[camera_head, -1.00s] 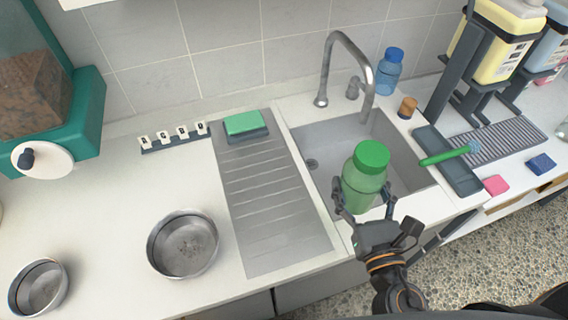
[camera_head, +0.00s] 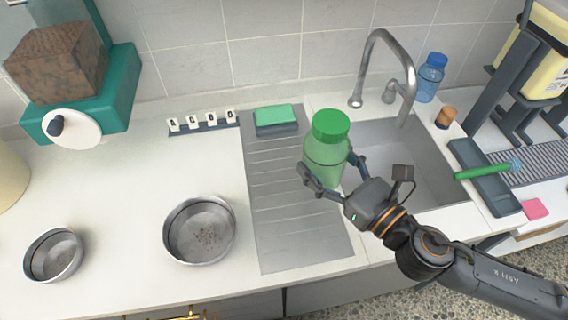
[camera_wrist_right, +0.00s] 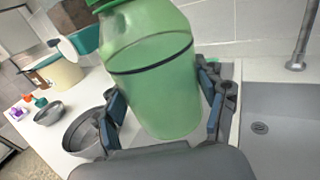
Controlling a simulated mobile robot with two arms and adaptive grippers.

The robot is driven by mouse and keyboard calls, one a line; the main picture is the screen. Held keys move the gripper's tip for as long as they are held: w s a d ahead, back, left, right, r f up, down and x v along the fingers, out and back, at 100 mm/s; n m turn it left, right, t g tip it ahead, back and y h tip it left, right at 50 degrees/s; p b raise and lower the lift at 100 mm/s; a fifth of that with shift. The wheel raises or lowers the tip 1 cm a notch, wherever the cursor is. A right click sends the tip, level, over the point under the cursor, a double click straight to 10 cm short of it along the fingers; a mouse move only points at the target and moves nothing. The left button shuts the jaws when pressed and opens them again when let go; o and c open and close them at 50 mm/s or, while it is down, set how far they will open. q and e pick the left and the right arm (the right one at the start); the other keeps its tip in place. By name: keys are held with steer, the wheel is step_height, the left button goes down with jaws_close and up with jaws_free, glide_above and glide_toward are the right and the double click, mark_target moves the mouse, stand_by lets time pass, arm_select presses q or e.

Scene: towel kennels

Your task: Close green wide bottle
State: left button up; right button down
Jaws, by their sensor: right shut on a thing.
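The green wide bottle (camera_head: 323,160) is translucent, with a green lid (camera_head: 331,125) on its top. In the head view it is above the right edge of the ribbed drainboard, beside the sink. My right gripper (camera_head: 330,174) is shut on the bottle's body and holds it nearly upright. In the right wrist view the bottle (camera_wrist_right: 158,85) stands between my two fingers, and its lid (camera_wrist_right: 108,4) is cut off by the top edge. Whether the lid is fully tight cannot be told. My left gripper is not in view.
The sink (camera_head: 440,185) with its tap (camera_head: 378,70) lies right of the bottle. A green sponge (camera_head: 275,116) sits at the drainboard's (camera_head: 285,215) back. Two metal bowls (camera_head: 199,230) (camera_head: 53,255) stand left. A blue bottle (camera_head: 430,78) stands behind the sink. The left counter has free room.

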steer(key=shift+w+a+n+g+y, duration=0.25)
steer(key=shift+a+n+g+y, duration=0.15)
steer(key=shift+n+g+y, duration=0.15)
steer(key=shift+w+a+f+n+g+y+b, duration=0.1)
steer(key=shift+w+a+n+g+y+b, duration=0.1)
steer(key=shift+n+g+y+b, duration=0.25)
steer(key=shift+w+a+f+n+g+y+b, duration=0.15)
steer(key=shift+n+g+y+b, duration=0.15)
steer(key=shift+g+y, duration=0.15)
steer(key=shift+w+d+n+g+y, duration=0.25)
steer(key=shift+d+n+g+y, duration=0.05)
steer(key=shift+n+g+y, duration=0.15)
steer(key=shift+d+r, duration=0.15)
steer(key=shift+w, duration=0.15)
steer(key=w+a+f, duration=0.2)
steer(key=w+f, duration=0.1)
steer(key=w, duration=0.1)
steer(key=w+a+f, duration=0.2)
steer(key=w+f, duration=0.1)
steer(key=w+a+f, duration=0.2)
steer(key=w+f, duration=0.1)
steer(key=w, duration=0.1)
steer(key=shift+w+a+f, duration=0.2)
steer(key=shift+w+a, duration=0.05)
steer(key=shift+w, duration=0.1)
